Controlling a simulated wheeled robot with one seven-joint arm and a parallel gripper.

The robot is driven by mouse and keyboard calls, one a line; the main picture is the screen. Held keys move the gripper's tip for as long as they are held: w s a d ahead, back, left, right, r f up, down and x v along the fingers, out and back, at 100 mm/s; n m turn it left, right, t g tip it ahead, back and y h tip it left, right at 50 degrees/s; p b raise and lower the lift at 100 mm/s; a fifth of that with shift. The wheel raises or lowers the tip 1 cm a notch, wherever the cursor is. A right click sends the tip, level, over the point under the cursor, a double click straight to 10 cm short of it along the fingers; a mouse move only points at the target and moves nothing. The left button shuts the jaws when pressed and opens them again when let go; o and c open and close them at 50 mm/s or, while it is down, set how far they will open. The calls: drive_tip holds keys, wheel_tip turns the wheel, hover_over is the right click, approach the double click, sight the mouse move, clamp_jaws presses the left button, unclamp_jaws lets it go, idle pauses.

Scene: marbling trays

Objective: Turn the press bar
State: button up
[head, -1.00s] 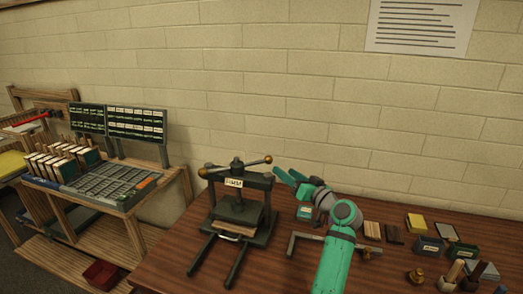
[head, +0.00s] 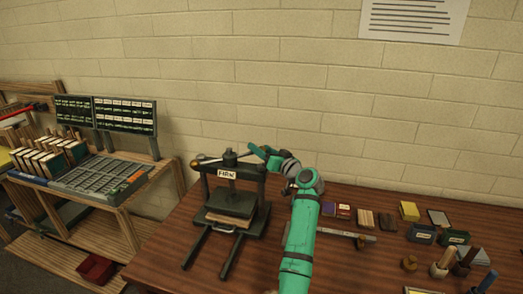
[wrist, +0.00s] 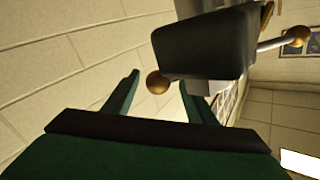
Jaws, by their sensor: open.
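The dark press (head: 250,222) stands upright on the table in the head view. Its press bar (head: 209,159) lies across the top, with a brass knob at the left end. The bar's right end is hidden at my gripper (head: 257,149), which is beside the top of the press. In the wrist view my gripper (wrist: 160,80) is open. A brass knob (wrist: 158,84) shows in the gap between its two green fingers; I cannot tell whether they touch it. A dark block of the press (wrist: 205,45) and a second knob (wrist: 297,35) show beyond.
A metal bar-shaped tool (head: 345,235) lies behind my arm. A type-case bench (head: 95,180) stands at the left. The brick wall is close behind.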

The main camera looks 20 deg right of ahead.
drive_tip(key=shift+w, duration=0.1)
drive_tip(key=c, duration=1.3)
drive_tip(key=shift+f, duration=0.1)
